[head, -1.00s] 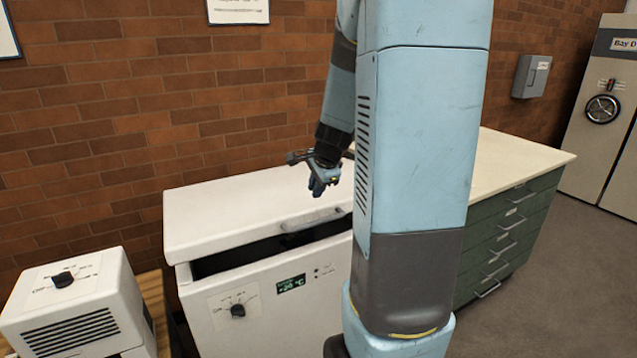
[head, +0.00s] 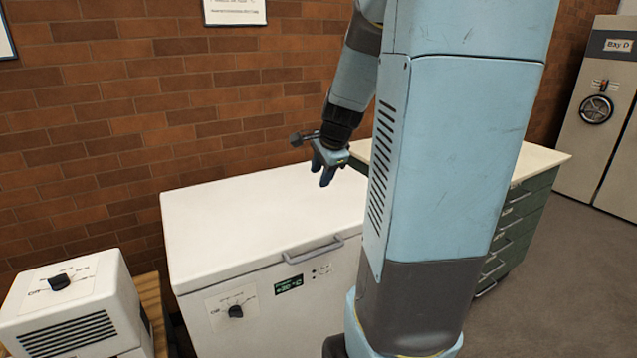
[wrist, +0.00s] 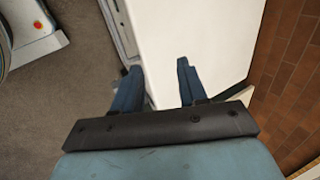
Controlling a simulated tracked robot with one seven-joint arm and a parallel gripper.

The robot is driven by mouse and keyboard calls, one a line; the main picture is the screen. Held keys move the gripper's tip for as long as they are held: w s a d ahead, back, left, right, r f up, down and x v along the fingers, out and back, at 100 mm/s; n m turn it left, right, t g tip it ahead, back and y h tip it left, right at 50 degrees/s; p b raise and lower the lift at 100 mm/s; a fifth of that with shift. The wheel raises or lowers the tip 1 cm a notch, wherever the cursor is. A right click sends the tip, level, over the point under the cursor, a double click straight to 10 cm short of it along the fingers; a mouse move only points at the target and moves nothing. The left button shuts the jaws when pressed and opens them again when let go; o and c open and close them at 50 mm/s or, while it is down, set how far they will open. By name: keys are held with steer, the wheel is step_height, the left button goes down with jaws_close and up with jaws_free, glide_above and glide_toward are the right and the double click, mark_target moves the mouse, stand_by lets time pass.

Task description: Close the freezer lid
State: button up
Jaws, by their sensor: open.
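The white chest freezer (head: 215,300) stands against the brick wall. Its lid (head: 250,215) lies flat on the body, with no dark gap showing at the front edge. A grey handle (head: 313,250) is on the lid's front. My gripper (head: 325,178) hangs above the right part of the lid, pointing down and apart from it. In the wrist view the two blue fingers of my gripper (wrist: 157,88) are spread with nothing between them, over the white lid (wrist: 205,35).
A white unit with a dial and vents (head: 75,305) stands on a wooden surface at the left. A green drawer cabinet with a pale top (head: 535,165) is at the right, beyond my arm. Open grey floor (head: 560,270) lies at the right. A beige Bay D cabinet (head: 600,120) is at the far right.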

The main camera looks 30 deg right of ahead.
steer(key=v, duration=0.7)
steer(key=shift+s+r, duration=0.15)
steer(key=shift+r, duration=0.15)
steer(key=s+a+r+n, duration=0.1)
steer(key=s+a+n, duration=1.5)
steer(key=a+n, duration=0.1)
steer(key=shift+s+a+n, duration=0.15)
steer(key=shift+a+n, duration=0.15)
steer(key=shift+n, duration=0.5)
